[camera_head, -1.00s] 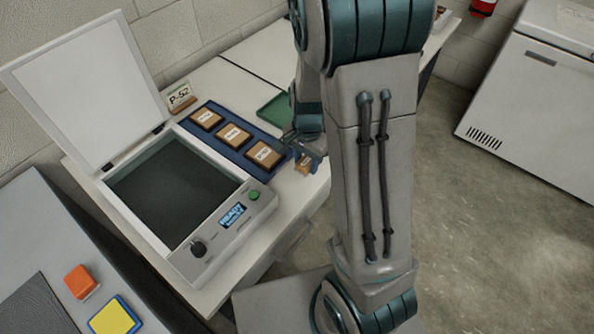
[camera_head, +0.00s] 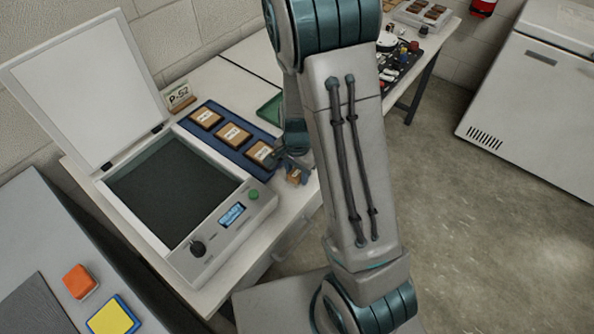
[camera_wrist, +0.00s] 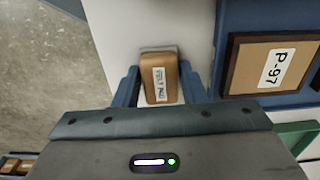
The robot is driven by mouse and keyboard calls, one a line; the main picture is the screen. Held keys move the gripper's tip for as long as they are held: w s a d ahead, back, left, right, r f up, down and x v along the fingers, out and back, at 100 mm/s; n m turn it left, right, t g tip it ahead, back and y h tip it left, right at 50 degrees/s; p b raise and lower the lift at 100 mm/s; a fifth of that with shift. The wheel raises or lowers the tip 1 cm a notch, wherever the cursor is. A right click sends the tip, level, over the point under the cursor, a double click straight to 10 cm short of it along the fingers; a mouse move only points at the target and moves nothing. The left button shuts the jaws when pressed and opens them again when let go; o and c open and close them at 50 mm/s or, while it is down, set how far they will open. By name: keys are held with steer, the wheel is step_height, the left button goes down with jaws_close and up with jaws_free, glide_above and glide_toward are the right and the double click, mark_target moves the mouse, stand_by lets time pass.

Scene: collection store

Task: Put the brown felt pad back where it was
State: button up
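The brown felt pad (camera_wrist: 160,78), with a white label reading FELT PAD, sits between the two blue fingers of my gripper (camera_wrist: 160,88) in the wrist view. The fingers appear closed against its sides. In the head view the pad (camera_head: 294,177) shows small at my gripper (camera_head: 290,168), over the white table's front edge, just right of the blue tray. I cannot tell whether the pad touches the table.
The blue tray (camera_head: 222,153) holds three labelled brown blocks; one, reading P-97 (camera_wrist: 275,66), is close beside my gripper. A scanner (camera_head: 205,250) with raised lid stands left. A green tray (camera_head: 268,108) lies behind. A P-52 card (camera_head: 179,96) stands at the back.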

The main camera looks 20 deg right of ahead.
mark_target(297, 173)
steer(key=o, duration=0.3)
step_height(297, 173, up, 12)
steer(key=p, duration=0.2)
steer(key=s+r+n+t, duration=0.2)
steer(key=s+r+n, duration=0.8)
steer(key=s, duration=0.3)
steer(key=shift+s+r+n+t, duration=0.3)
steer(key=shift+s+r+t, duration=0.1)
steer(key=shift+r, duration=0.4)
